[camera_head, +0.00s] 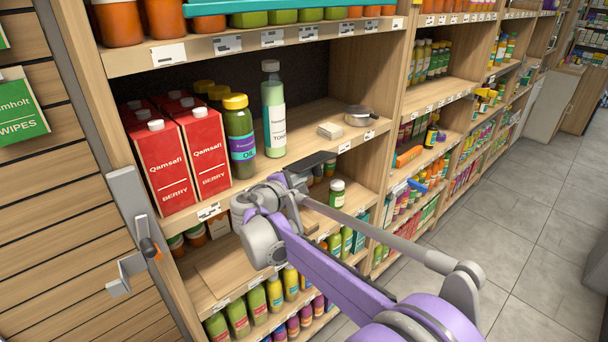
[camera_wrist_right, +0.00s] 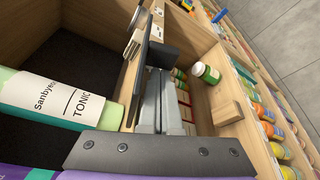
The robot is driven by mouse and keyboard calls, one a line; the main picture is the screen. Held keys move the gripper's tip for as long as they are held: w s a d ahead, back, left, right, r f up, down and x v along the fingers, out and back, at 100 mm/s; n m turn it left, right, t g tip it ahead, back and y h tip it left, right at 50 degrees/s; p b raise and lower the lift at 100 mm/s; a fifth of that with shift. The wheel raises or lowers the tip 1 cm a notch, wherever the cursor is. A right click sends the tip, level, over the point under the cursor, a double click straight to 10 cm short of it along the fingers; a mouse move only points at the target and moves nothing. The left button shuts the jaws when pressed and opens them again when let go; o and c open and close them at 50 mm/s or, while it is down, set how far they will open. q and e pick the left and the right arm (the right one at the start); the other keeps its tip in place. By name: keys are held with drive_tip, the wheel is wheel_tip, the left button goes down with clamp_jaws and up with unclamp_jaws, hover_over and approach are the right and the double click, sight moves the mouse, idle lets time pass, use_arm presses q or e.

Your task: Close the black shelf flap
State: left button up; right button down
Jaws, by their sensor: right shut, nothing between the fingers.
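The black shelf flap (camera_head: 312,161) shows in the head view as a small dark plate at the front edge of the middle shelf, just beyond my right gripper. In the right wrist view a dark panel (camera_wrist_right: 164,54), which looks like the flap, is in front of the fingertips. My right gripper (camera_head: 291,183) is shut and empty at the shelf front; its grey fingers (camera_wrist_right: 157,88) point toward the panel. I cannot tell whether they touch it. My arm hides part of the shelf edge. My left gripper is not in view.
Red Qamsafi cartons (camera_head: 206,150), an oil bottle (camera_head: 239,138) and a tonic bottle (camera_head: 273,110) stand on the middle shelf, left of the flap. The tonic bottle (camera_wrist_right: 58,100) is close beside the gripper. A small green bottle (camera_head: 337,193) stands below. The aisle floor (camera_head: 520,220) is clear.

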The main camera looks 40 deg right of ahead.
sight(309, 161)
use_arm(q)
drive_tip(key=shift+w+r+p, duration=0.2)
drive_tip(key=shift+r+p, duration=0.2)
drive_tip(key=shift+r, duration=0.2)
use_arm(e)
drive_tip(key=shift+r+n+g+y, duration=0.2)
drive_tip(key=shift+r+n+g, duration=0.3)
drive_tip(key=shift+n, duration=0.6)
drive_tip(key=shift+r+n+g+y, duration=0.2)
drive_tip(key=shift+r+n+g, duration=0.25)
drive_tip(key=shift+n, duration=0.65)
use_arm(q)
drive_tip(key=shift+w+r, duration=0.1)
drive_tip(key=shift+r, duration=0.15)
use_arm(e)
drive_tip(key=shift+w+r+n+g, duration=0.15)
drive_tip(key=shift+r+n+g, duration=0.35)
drive_tip(key=shift+n, duration=0.3)
drive_tip(key=shift+w+r+n+g, duration=0.15)
drive_tip(key=shift+r+n+g, duration=0.1)
drive_tip(key=shift+n+g, duration=0.45)
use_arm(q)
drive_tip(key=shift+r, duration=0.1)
use_arm(e)
drive_tip(key=shift+w+r+t, duration=0.15)
drive_tip(key=shift+r+t, duration=0.05)
drive_tip(key=shift+t, duration=0.05)
